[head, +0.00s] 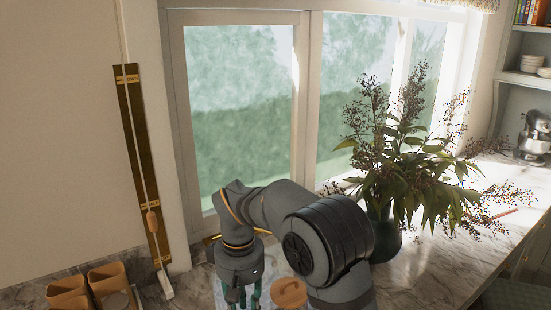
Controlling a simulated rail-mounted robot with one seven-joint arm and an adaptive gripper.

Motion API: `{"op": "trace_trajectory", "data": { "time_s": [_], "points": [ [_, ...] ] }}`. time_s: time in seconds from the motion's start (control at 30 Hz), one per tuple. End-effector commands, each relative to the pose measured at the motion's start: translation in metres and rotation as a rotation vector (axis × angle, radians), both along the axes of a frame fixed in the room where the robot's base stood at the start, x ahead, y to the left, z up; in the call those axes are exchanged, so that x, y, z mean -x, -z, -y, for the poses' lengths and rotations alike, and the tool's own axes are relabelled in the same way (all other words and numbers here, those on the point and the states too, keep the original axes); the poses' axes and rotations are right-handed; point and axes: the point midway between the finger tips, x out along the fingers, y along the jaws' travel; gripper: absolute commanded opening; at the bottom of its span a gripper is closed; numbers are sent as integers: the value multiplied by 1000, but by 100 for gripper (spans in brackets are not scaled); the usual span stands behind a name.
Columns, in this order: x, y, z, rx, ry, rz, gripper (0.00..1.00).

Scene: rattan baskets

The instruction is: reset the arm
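My grey arm bends over the marble counter in front of the window. My gripper (243,300) points down at the bottom middle of the head view. Its teal-green fingers run to the lower picture edge, so I cannot tell how far apart the tips are or whether anything is between them. A round wooden-looking piece (288,291) shows just right of the gripper, partly hidden by my arm. I cannot tell whether they touch.
Tan containers (68,290) stand at the lower left. A dark vase (385,237) with a large leafy plant (405,165) stands close right of my arm. A stand mixer (535,137) is at the far right. The window (240,110) is behind my arm.

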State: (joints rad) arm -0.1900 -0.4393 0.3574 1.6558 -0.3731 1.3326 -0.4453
Motion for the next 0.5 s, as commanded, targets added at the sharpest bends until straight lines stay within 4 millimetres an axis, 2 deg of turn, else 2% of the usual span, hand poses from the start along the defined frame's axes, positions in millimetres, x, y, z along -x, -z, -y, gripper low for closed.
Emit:
{"op": "trace_trajectory", "data": {
  "time_s": [0.03, 0.07, 0.1, 0.17, 0.4, 0.47, 0.5],
  "points": [
    [1, 11, 1, 3, 2, -5, 28],
    [0, 6, 1, 1, 1, -1, 28],
    [0, -9, 0, -1, 1, 2, 28],
    [-1, -15, 0, -1, 2, 0, 28],
    [-2, -62, -1, 0, 1, 0, 28],
    [-2, -73, -1, -1, 0, 1, 28],
    [-2, -70, 2, 2, 10, 1, 28]
  ]
}}
